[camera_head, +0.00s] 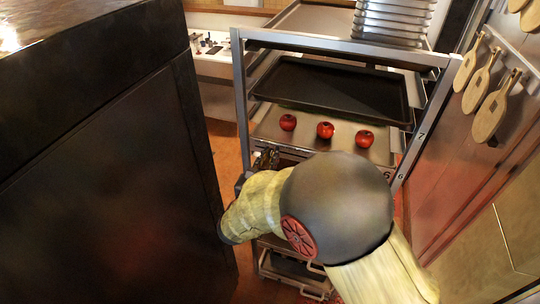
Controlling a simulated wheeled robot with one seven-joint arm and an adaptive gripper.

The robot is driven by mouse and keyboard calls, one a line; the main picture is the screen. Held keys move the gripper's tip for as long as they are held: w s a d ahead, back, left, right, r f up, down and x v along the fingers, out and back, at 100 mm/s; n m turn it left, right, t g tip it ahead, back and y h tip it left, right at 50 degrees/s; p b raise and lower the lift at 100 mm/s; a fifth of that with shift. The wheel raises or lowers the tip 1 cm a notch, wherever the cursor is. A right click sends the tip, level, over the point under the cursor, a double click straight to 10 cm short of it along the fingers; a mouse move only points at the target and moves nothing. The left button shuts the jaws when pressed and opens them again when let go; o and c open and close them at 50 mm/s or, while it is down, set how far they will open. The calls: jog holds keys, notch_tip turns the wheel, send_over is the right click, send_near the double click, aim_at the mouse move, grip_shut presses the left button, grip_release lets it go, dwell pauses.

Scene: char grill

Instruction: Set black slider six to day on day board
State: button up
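I cannot make out the day board or black slider six for certain in the head view. Small dark and light pieces (210,43) stand on a white surface at the top left, too small to identify. My arm comes in from the bottom right and bends to the left in front of the rack. A small dark part (266,158) shows just above the arm at the rack's left post. It may be part of my gripper, but its fingers cannot be made out. My arm hides what lies behind it.
A metal rack (345,47) holds a dark tray (330,88) and, below, a lighter tray (345,146) with three red round fruits (325,130). A large dark block (110,170) fills the left. Wooden paddles (490,115) hang at right. A strip of reddish floor (224,150) shows between block and rack.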

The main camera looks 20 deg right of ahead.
aim_at(257, 144)
grip_shut()
dwell(0.4)
jog(key=w+a, duration=0.1)
jog(key=a, duration=0.1)
jog(key=w+a+b, duration=0.1)
jog(key=w+a, duration=0.1)
jog(key=shift+w+a, duration=0.1)
jog(key=shift+a, duration=0.15)
jog(key=shift+o, duration=0.6)
grip_release()
jog(key=shift+o, duration=1.4)
jog(key=shift+w+a, duration=0.1)
jog(key=shift+a, duration=0.05)
jog(key=shift+o, duration=0.8)
